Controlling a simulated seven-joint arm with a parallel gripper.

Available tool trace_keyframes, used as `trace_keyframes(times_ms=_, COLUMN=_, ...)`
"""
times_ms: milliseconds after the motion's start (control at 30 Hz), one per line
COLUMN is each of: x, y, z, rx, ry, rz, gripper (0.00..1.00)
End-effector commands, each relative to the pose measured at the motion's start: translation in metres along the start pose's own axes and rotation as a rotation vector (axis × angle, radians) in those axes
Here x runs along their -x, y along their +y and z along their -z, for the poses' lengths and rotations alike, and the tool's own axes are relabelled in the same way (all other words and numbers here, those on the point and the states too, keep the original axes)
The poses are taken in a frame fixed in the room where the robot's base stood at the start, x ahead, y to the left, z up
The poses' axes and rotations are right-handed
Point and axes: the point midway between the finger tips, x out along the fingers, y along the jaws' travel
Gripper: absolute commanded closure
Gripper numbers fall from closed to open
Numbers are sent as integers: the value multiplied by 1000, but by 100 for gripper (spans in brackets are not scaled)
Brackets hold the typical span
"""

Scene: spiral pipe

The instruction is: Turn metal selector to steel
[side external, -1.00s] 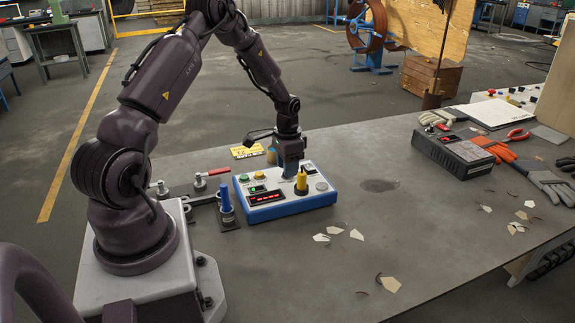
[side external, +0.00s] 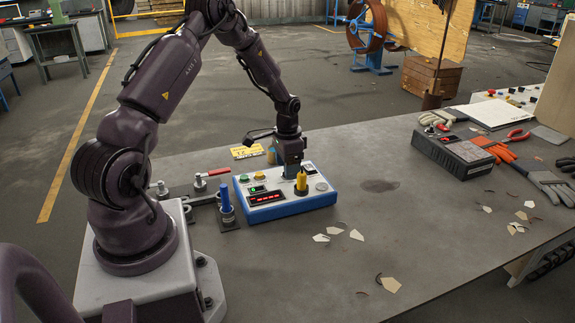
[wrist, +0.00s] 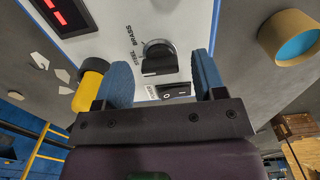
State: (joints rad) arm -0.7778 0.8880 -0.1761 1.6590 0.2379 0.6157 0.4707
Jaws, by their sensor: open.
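The metal selector is a dark round knob (wrist: 158,57) on the white panel of the control box, with BRASS and STEEL labels printed beside it in the wrist view. I cannot tell for sure which label its pointer marks. My gripper (wrist: 163,66) is open, its two blue fingers on either side of the knob in the picture, with visible gaps. I cannot tell how far the fingertips are from the panel. In the side view my gripper (side external: 292,171) points down over the back of the blue-edged control box (side external: 264,213) and hides the knob.
A yellow handle (side external: 301,181) stands on the box close to my gripper. A black rocker switch (wrist: 178,91) is beside the knob. A blue handle (side external: 226,199) stands left of the box. A meter (side external: 453,153), gloves and pliers lie to the right. The front table is mostly clear.

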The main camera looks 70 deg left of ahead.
Motion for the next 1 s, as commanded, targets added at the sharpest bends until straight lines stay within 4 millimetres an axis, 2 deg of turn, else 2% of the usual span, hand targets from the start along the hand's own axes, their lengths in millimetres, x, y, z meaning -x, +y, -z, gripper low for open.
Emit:
trace_keyframes(times_ms=167, x=19, y=-1, z=1, rx=1, ry=3, rz=2, gripper=36)
trace_keyframes(times_ms=400, x=72, y=-1, z=1, rx=1, ry=5, rz=4, gripper=36)
trace_keyframes(times_ms=600, x=110, y=-1, z=0, rx=1, ry=4, rz=3, gripper=36)
trace_keyframes(times_ms=800, x=127, y=0, z=0, rx=-1, ry=0, rz=1, gripper=36)
trace_keyframes(times_ms=1000, x=129, y=0, z=0, rx=0, ry=0, rz=0, gripper=36)
